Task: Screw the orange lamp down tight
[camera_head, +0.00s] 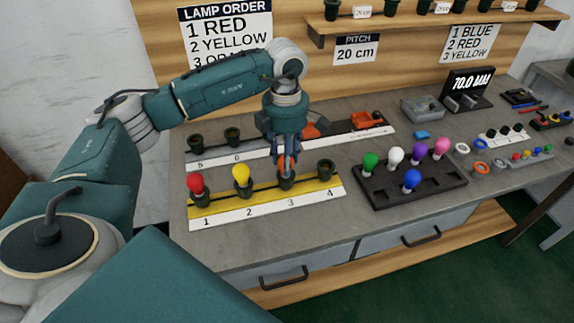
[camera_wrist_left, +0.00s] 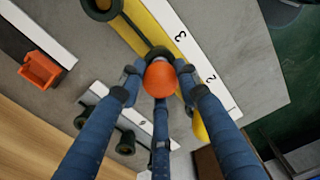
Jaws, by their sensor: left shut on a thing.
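The orange lamp (camera_wrist_left: 160,79) is between the fingers of my left gripper (camera_head: 286,165), which is shut on it. In the head view the lamp is mostly hidden by the fingers. The gripper points down over socket 3 (camera_head: 286,183) of the yellow strip (camera_head: 318,187), and the lamp is at the socket's mouth. How deep its thread sits cannot be seen. A red lamp (camera_head: 196,184) stands in socket 1 and a yellow lamp (camera_head: 242,175) in socket 2. Socket 4 (camera_head: 325,168) is empty. My right gripper is not in view.
A dark tray (camera_head: 408,190) with green, white, purple, pink and blue lamps is to the right. A display (camera_head: 467,85) reads 70.0 MM. The table front is clear.

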